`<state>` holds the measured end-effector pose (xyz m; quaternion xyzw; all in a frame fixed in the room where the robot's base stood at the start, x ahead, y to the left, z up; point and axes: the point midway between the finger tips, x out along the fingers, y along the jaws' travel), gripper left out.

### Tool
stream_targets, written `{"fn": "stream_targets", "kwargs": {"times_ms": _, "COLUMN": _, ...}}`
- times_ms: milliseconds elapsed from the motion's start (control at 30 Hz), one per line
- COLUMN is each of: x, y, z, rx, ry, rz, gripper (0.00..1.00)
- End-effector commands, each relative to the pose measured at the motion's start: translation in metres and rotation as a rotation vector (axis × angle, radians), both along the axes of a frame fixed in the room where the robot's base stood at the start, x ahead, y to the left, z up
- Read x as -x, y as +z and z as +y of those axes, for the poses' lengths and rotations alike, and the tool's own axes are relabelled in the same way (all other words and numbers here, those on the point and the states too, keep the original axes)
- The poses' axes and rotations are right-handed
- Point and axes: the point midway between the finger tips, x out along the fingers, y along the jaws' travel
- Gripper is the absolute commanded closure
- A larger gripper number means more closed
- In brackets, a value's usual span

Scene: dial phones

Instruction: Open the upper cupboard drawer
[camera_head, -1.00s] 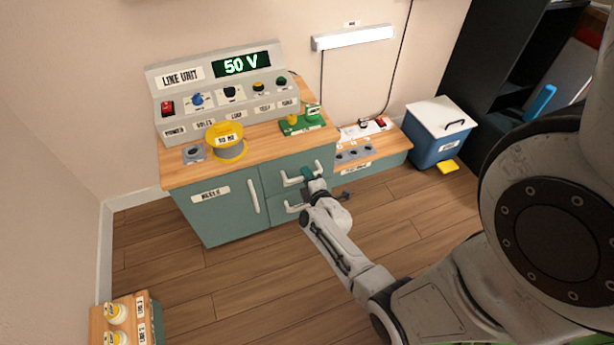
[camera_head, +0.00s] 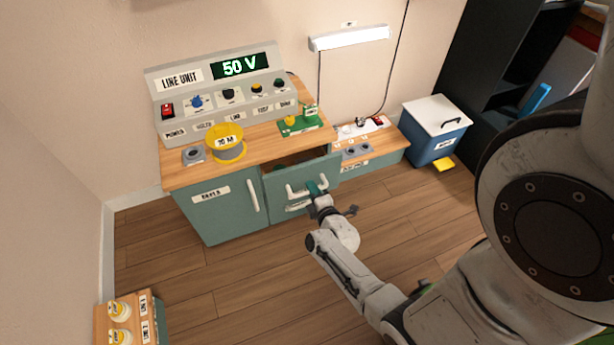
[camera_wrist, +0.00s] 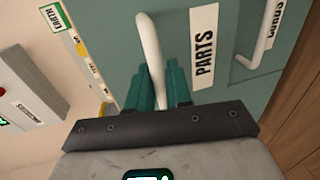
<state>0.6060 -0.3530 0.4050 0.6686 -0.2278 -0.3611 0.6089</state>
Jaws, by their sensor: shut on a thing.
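The green cupboard (camera_head: 224,214) stands against the wall under a wooden top. Its upper drawer (camera_head: 328,169) is pulled part way out, and a dark gap shows behind its front. My gripper (camera_head: 317,188) is shut on the drawer's white handle (camera_head: 297,193). In the wrist view, the green fingers (camera_wrist: 164,84) close around the white handle (camera_wrist: 149,50), beside a label reading PARTS (camera_wrist: 203,46). The lower drawer's handle (camera_wrist: 262,45) shows beside a label reading CORDS. The drawer's contents are mostly hidden.
A line unit (camera_head: 222,93) reading 50 V, a yellow spool (camera_head: 226,143) and a green board (camera_head: 300,124) stand on the top. A blue bin (camera_head: 436,130) is at the right. A crate with jars (camera_head: 119,311) is at lower left. Floor in front is clear.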

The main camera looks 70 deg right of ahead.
Motion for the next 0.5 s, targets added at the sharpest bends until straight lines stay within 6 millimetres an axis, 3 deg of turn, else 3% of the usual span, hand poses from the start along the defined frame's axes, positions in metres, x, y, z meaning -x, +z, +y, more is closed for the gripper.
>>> {"fn": "stream_targets", "kwargs": {"times_ms": 100, "x": 0.024, "y": 0.003, "z": 0.028, "rx": -0.006, "ry": 0.001, "rz": 0.007, "gripper": 1.0}}
{"fn": "stream_targets", "kwargs": {"times_ms": 500, "x": 0.092, "y": 0.0, "z": 0.107, "rx": -0.004, "ry": -0.001, "rz": 0.004, "gripper": 1.0}}
